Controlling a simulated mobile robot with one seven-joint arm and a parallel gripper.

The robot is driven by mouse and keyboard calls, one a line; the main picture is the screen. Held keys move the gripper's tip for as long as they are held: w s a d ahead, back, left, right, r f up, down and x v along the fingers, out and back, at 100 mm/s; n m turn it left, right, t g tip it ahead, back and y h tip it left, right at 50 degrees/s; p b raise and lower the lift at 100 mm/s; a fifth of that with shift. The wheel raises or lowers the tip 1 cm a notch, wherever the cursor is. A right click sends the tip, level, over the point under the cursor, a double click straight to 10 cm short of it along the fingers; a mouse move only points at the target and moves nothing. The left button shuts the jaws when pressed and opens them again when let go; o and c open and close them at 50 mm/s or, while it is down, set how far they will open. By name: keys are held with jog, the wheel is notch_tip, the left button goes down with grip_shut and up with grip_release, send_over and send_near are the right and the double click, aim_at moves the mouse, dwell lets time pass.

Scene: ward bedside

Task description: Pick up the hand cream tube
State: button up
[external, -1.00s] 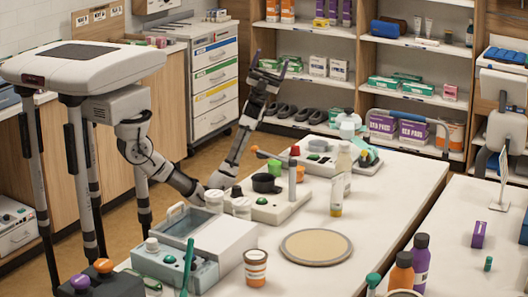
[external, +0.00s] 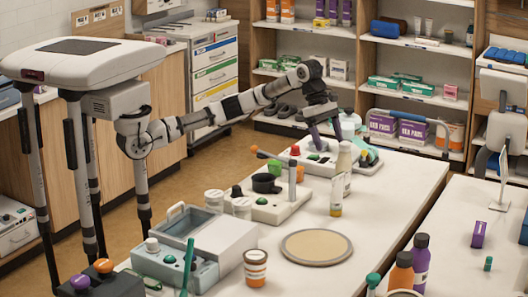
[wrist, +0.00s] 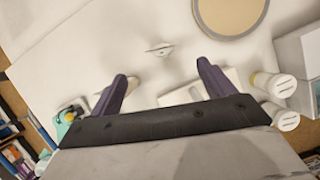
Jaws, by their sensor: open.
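In the external view a small pale tube (external: 336,198) with an orange band stands on the white table, in front of a taller white bottle (external: 344,160); I take it as the hand cream tube. In the wrist view a thin white crimped end (wrist: 160,49), likely the tube from above, shows beyond the fingertips, with clear table around it. My gripper (external: 323,133) is open and empty, its purple fingers pointing down over the far part of the table. In the wrist view, my gripper (wrist: 161,72) has its fingers well apart, not touching the tube.
A round tan board (external: 316,246) lies nearer the camera. White tubs (external: 214,200), a device tray with a black cup (external: 266,183), and a grey-lidded box (external: 222,240) stand to the left. A second device (external: 322,160) lies under my gripper. Table is bare right of the tube.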

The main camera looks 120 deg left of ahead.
jog(key=p, duration=0.2)
send_over(339, 184)
jog(key=s, duration=0.2)
jog(key=f, duration=0.8)
jog(key=shift+w+a, duration=0.1)
jog(key=shift+a, duration=0.3)
jog(key=shift+p+x, duration=1.05)
jog(key=shift+x, duration=1.6)
jog(key=shift+c, duration=0.4)
jog(key=c, duration=1.2)
jog(key=shift+c, duration=0.4)
jog(key=shift+r, duration=0.2)
